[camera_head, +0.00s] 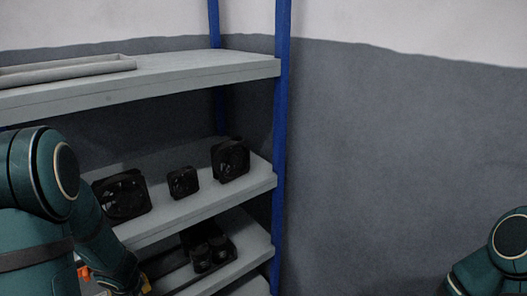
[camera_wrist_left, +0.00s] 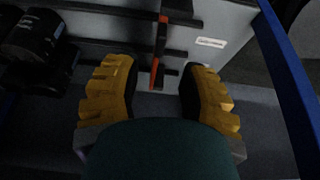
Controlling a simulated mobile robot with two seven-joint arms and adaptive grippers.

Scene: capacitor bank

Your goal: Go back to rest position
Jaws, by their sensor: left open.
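My left gripper (camera_wrist_left: 158,66) shows in the left wrist view with its two yellow fingers spread apart and nothing between them. In the head view my left arm comes in from the left, in front of the shelf, and only a bit of yellow finger (camera_head: 146,285) shows at the bottom edge. My right arm shows only in part at the lower right of the head view, in front of the bare wall. Its gripper is out of the frame.
A shelf rack with blue posts (camera_head: 282,130) holds black fans (camera_head: 231,158) on its middle board and black cylinders (camera_head: 209,253) below. The cylinders (camera_wrist_left: 38,36) also show left of my left fingers. A red-orange bar (camera_wrist_left: 160,50) lies beyond the fingertips.

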